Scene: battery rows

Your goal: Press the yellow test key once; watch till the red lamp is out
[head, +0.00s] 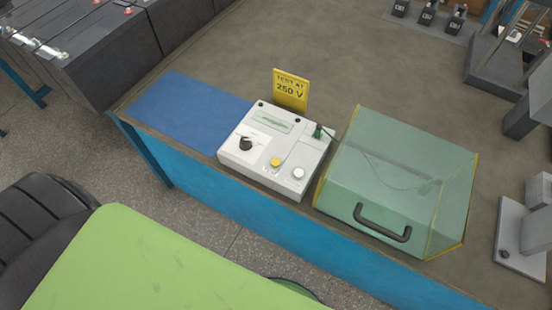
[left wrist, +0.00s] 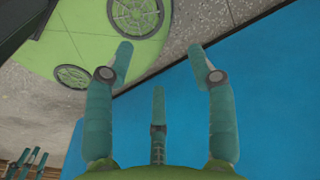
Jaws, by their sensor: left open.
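A round pale button or lamp (head: 298,173) sits right of the key. No red glow shows on the box; I cannot tell which part is the red lamp. My left gripper (left wrist: 161,62) shows only in the left wrist view, fingers spread and empty, before the bench's blue side. Teal fingers, seemingly my right gripper (left wrist: 25,162), show small at that view's lower left; their opening is unclear.
A clear green cover (head: 385,185) with a black handle stands right of the box, a wire inside. A yellow sign (head: 290,90) reading "TEST AT 250 V" stands behind the box. A blue mat (head: 190,110) lies bare to the left. Dark battery blocks (head: 95,75) stand upper left.

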